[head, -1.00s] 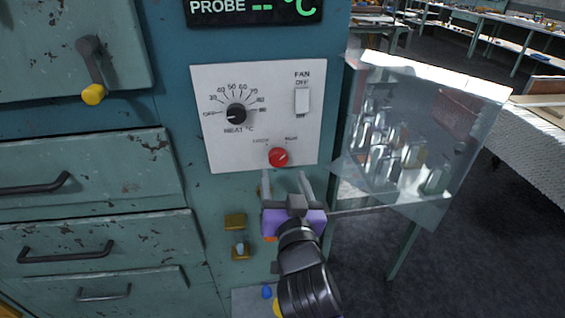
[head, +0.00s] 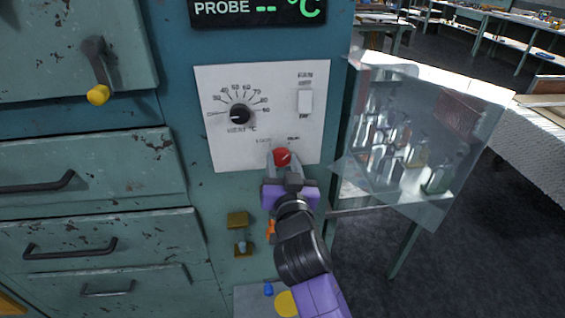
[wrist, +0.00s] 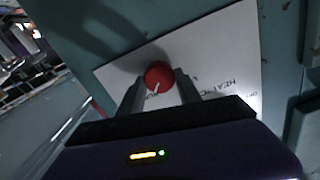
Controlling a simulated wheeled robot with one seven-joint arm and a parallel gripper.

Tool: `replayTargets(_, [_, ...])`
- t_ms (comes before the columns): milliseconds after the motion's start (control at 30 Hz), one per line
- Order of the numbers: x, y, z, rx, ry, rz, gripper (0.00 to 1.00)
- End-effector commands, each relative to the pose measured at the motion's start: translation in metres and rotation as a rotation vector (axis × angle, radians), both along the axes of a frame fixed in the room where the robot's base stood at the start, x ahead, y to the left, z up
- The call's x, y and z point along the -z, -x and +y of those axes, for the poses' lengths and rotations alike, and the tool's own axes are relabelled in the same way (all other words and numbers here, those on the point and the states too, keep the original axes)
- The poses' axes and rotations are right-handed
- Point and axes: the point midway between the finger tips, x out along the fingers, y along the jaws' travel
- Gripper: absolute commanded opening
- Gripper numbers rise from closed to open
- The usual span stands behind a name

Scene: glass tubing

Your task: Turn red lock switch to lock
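The red lock switch (head: 282,156) is a round knob with a pale pointer line, low on the white control panel (head: 225,155). In the head view its pointer aims up and to the right, towards the right-hand label; the small labels are blurred. My gripper (head: 283,164) is at the knob, with one finger on either side of it. In the wrist view the red knob (wrist: 159,76) shows between the two open fingertips (wrist: 158,88). I cannot tell whether the fingers touch it. The lower part of the knob is partly hidden by the gripper in the head view.
A black heat dial (head: 239,114) and a white fan switch (head: 305,102) are above on the panel. A glass door or case (head: 425,130) with bottles behind it stands close on the right. A brass latch (head: 239,234) is below left. Drawers with handles (head: 70,247) fill the left.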

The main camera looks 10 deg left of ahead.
Motion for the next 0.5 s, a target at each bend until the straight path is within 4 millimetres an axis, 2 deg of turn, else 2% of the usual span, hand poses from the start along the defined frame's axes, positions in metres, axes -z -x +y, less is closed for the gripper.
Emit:
replayTargets(33, [0.0000, 0.0000, -0.0002, 0.000, 0.000, 0.000, 0.12])
replayTargets(100, [0.0000, 0.0000, -0.0002, 0.000, 0.000, 0.000, 0.00])
replayTargets(500, [-0.0001, 0.0001, 0.0000, 0.000, 0.085, -0.023, 0.01])
